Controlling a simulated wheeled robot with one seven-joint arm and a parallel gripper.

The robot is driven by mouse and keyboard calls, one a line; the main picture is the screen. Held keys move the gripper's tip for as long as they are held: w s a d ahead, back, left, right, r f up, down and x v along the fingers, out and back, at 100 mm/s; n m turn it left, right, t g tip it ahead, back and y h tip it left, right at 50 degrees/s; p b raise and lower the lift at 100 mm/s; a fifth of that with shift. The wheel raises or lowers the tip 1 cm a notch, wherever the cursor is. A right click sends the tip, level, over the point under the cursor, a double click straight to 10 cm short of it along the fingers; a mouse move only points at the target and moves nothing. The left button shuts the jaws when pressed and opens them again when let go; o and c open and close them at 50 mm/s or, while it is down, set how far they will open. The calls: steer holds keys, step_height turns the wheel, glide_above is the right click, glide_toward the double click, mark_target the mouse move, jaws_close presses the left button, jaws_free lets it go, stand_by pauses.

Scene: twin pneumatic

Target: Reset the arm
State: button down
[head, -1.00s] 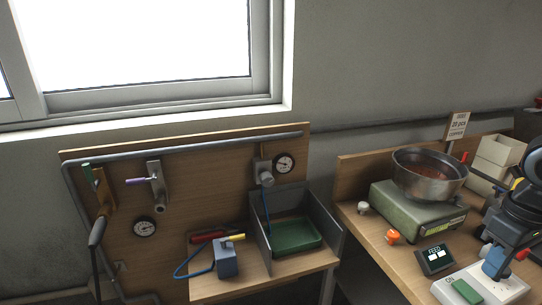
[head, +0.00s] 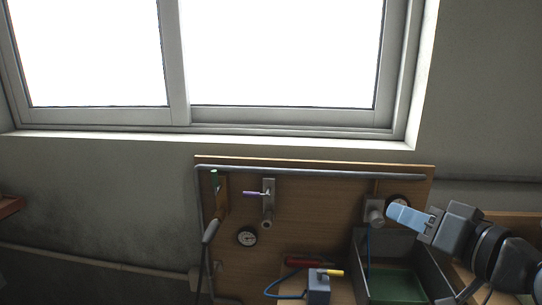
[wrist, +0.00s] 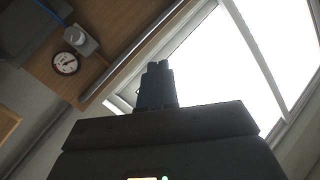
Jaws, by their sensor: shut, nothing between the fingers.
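My arm reaches in from the right edge of the head view, with my gripper (head: 392,212) pointing left in front of the wooden panel's right part. Its light blue fingers are shut with nothing between them, and they overlap the right gauge and regulator in the picture. In the wrist view my gripper (wrist: 158,66) is a dark shape against the bright window, its fingers together. I see no object held in either view.
The wooden panel (head: 320,215) carries a purple-handled valve (head: 256,194), a lower gauge (head: 246,237) and a hanging grey-handled hose (head: 212,230). A blue box (head: 318,288) with a yellow lever and a grey bin with a green tray (head: 395,284) stand below. The window (head: 285,55) is above.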

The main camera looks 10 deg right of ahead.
steer(key=s+a+f+m+h, duration=0.3)
steer(key=s+a+f, duration=0.2)
steer(key=s+f, duration=0.3)
steer(key=s+a+f+m+h, duration=0.2)
steer(key=s+a+f+h, duration=0.15)
steer(key=s+f, duration=0.45)
steer(key=s+d+n, duration=0.2)
steer(key=s+n, duration=0.2)
steer(key=s, duration=0.7)
steer(key=s+d+n+y, duration=0.1)
steer(key=s+d+n, duration=0.1)
steer(key=s, duration=0.9)
steer(key=shift+s+n+g, duration=0.3)
steer(key=shift+s+n, duration=0.1)
steer(key=shift+n, duration=0.5)
